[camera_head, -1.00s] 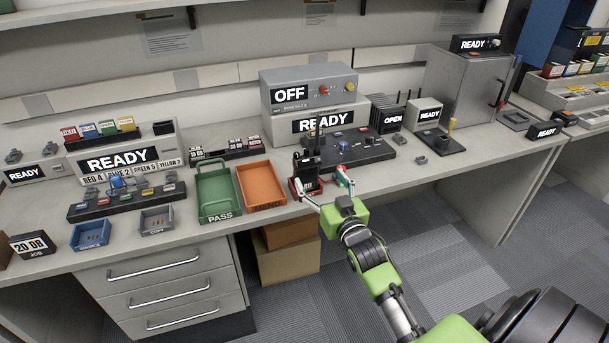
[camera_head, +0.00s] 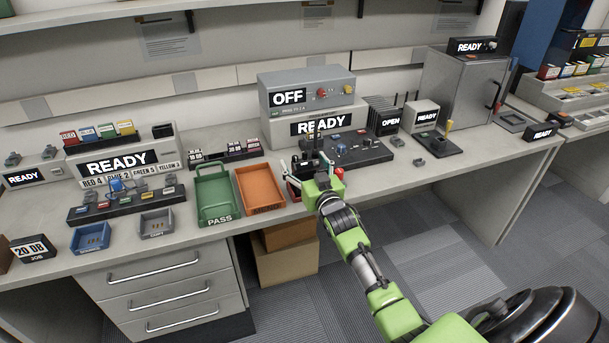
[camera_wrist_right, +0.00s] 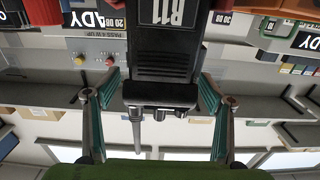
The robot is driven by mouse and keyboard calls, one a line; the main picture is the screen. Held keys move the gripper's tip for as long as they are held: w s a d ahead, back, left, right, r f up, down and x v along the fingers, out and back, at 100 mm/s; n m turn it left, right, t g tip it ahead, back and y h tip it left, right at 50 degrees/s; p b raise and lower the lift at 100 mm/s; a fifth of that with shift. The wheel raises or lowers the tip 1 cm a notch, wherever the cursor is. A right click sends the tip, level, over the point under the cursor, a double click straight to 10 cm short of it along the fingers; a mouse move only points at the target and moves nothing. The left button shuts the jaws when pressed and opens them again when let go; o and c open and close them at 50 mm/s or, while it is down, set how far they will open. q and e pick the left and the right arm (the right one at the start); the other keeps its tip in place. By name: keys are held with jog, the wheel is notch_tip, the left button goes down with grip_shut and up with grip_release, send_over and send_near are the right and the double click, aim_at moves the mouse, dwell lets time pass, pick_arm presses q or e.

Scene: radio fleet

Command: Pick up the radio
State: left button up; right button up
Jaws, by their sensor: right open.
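The radio (camera_head: 306,157) is black and stands upright near the bench's front edge, right of the orange tray. In the right wrist view the radio (camera_wrist_right: 165,60) is large, with an R11 label, knobs and a short antenna; it appears upside down there. My right gripper (camera_head: 312,178) is at the radio and hides its lower part in the head view. In the right wrist view the right gripper (camera_wrist_right: 160,92) has its fingers apart, one on each side of the radio. A gap shows by the fingers, and contact cannot be told. My left gripper is not in view.
A green PASS tray (camera_head: 201,208) and an orange tray (camera_head: 280,197) lie left of the radio. A dark panel with knobs (camera_head: 365,153) lies just right of and behind it. The grey OFF and READY units (camera_head: 305,107) stand behind. The bench front to the right is clear.

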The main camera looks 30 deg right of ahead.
jog(key=c, duration=1.3)
jog(key=shift+r, duration=0.1)
jog(key=shift+c, duration=1.3)
